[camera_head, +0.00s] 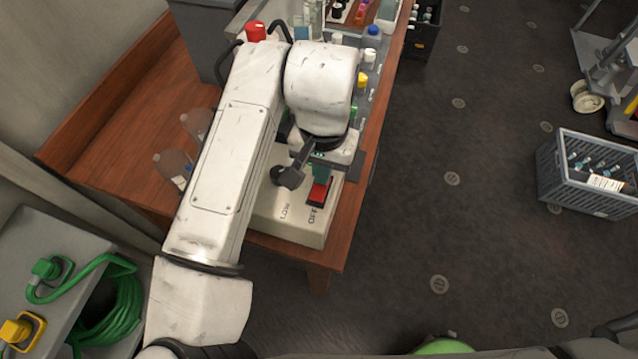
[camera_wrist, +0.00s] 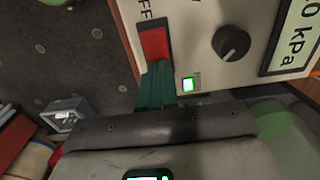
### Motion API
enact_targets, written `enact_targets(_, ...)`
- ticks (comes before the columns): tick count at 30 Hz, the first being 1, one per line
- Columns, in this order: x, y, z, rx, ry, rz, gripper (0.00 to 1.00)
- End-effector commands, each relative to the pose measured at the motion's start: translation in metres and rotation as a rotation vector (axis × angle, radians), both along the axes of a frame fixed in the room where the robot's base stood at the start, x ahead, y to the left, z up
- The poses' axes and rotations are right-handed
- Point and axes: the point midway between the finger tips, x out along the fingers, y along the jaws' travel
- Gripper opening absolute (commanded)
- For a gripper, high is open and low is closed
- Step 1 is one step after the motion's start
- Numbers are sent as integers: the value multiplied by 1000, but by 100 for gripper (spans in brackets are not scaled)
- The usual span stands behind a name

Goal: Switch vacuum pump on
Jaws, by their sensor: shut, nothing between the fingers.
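The vacuum pump (camera_head: 290,225) is a cream box on the wooden table, partly hidden by my arm. Its red rocker switch (camera_head: 319,192) sits beside the printed word OFF; the switch also shows in the wrist view (camera_wrist: 155,43). My gripper (camera_head: 320,171) has teal fingers, shut and empty. In the wrist view the fingertips (camera_wrist: 157,70) are at the edge of the red switch; I cannot tell whether they touch it. A dark knob (camera_wrist: 231,42) and a kPa display (camera_wrist: 296,38) are on the same face. A small green light (camera_wrist: 187,84) is lit.
Bottles, including a blue-capped one (camera_head: 372,37), stand behind the pump. A grey crate (camera_head: 590,172) is on the floor at right. A green cable (camera_head: 105,310) lies at lower left.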

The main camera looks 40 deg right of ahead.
Motion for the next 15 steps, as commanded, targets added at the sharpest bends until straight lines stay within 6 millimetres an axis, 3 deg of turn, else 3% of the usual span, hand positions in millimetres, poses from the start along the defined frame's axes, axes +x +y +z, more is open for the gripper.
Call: enact_targets(15, 0, 0, 39, -2, -1, 0, 0)
